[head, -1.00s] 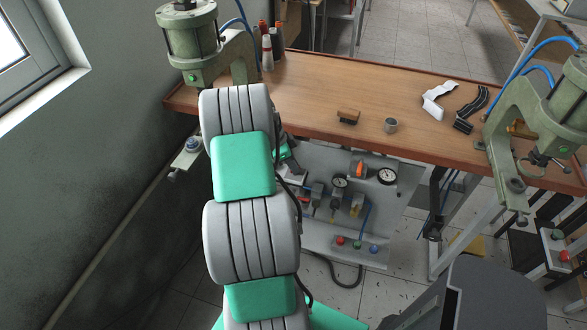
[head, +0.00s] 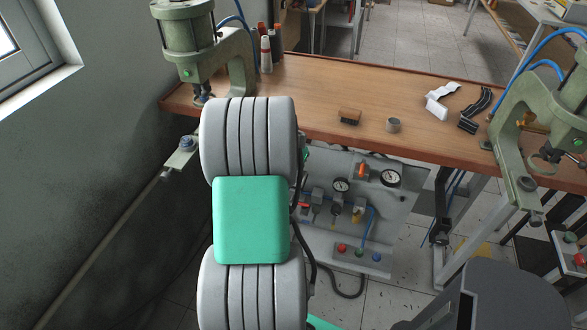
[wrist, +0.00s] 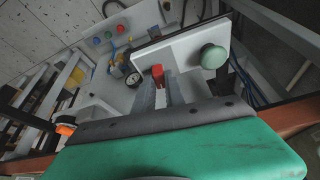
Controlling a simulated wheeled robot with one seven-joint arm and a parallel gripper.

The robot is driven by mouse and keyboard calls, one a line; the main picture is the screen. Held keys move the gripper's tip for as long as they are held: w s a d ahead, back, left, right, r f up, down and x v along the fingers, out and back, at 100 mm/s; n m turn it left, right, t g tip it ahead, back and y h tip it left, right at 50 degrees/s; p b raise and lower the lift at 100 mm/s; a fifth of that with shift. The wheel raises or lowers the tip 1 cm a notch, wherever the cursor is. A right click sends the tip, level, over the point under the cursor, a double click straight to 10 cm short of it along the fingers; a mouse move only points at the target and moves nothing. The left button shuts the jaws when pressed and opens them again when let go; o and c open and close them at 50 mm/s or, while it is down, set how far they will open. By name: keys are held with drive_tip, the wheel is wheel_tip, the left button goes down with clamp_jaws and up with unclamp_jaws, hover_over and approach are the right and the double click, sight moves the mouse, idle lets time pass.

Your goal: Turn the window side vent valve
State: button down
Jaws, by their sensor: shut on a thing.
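The vent valve shows as a small red handle (wrist: 157,75) in the wrist view, at the tips of my gripper fingers. My gripper (wrist: 164,88) is shut on this red handle, with its grey fingers on either side. In the head view a bit of red (head: 303,204) shows at the left of the grey panel (head: 338,235), just right of my arm. My arm hides the gripper there. I cannot tell the handle's exact turn angle.
The panel carries pressure gauges (head: 389,178), an orange knob (head: 362,170) and coloured buttons (head: 358,252). The wooden bench (head: 310,92) is above it, with green presses at its left (head: 188,38) and right (head: 508,135). A dark stool (head: 510,290) stands at lower right.

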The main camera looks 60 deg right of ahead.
drive_tip(key=shift+n+t, duration=0.4)
drive_tip(key=shift+n, duration=0.5)
drive_tip(key=shift+r, duration=0.1)
drive_tip(key=c, duration=1.4)
unclamp_jaws()
drive_tip(key=shift+b, duration=0.3)
drive_tip(key=v, duration=0.7)
drive_tip(key=shift+r, duration=0.3)
drive_tip(key=shift+a, duration=0.15)
